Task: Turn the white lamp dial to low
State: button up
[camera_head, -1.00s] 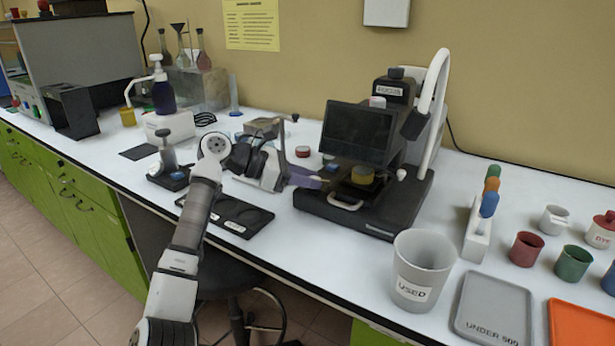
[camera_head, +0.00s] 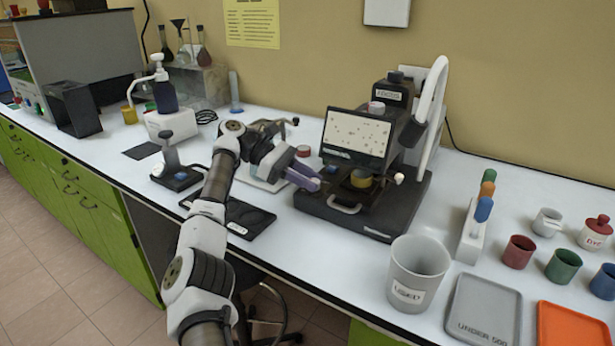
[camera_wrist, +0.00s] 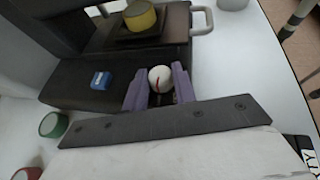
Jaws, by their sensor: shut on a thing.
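In the head view my gripper (camera_head: 307,179) reaches the left side of the microscope (camera_head: 340,212), and the dial is hidden there. The microscope's screen (camera_head: 356,134) is lit and shows dark specks on a pale ground.
A blue button (camera_wrist: 101,80) is near my fingers on the base. A yellow-topped sample (camera_head: 361,178) is on the stage.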

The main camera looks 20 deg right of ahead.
dwell(0.3)
jog(key=o, duration=1)
jog(key=shift+f, duration=0.1)
